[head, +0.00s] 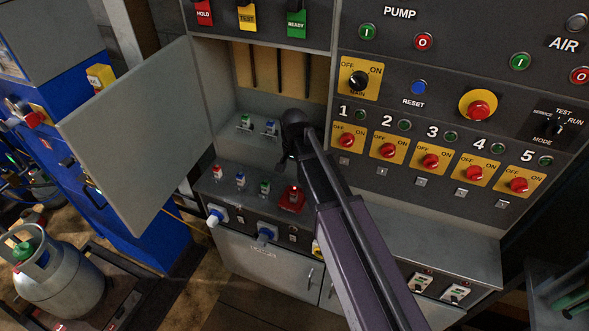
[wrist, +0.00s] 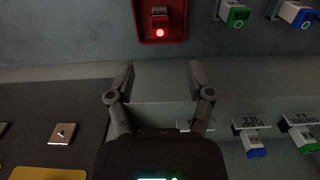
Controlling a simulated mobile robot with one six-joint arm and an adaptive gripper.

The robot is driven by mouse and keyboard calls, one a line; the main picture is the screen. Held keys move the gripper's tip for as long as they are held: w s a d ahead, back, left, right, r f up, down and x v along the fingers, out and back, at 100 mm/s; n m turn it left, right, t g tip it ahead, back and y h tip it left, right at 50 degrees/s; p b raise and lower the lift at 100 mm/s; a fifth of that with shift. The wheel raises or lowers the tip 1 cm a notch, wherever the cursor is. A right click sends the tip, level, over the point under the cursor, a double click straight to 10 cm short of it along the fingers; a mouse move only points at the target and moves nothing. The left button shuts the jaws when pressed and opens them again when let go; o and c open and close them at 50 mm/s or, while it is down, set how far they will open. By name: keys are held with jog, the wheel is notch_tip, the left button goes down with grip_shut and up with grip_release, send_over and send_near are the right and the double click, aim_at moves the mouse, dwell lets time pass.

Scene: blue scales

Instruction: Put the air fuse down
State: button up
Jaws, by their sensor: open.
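My gripper (wrist: 161,75) is open, with nothing between its fingers. In the head view it is mostly hidden by my arm at the cabinet. Beyond the fingertips, a red fuse (wrist: 159,20) with a glowing red light lies in a red tray (wrist: 144,30). The tray also shows on the ledge in the head view (head: 291,201). I cannot read which fuse is the air fuse. A green fuse (wrist: 237,16) and a blue fuse (wrist: 297,13) stand beside the tray, apart from my fingers.
In the recess, a blue fuse (wrist: 256,152) and a green fuse (wrist: 305,147) sit at labelled places; another label (wrist: 186,125) is partly behind my gripper. The cabinet door (head: 135,135) hangs open at left. A switch panel (head: 440,130) borders the recess at right.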

jog(key=shift+s+d, duration=0.1)
jog(key=s+d+n, duration=0.2)
jog(key=s+d, duration=0.4)
jog(key=d, duration=0.3)
jog(key=s+d+n, duration=0.2)
jog(key=s+d, duration=0.5)
jog(key=d, duration=0.3)
jog(key=shift+s, duration=0.2)
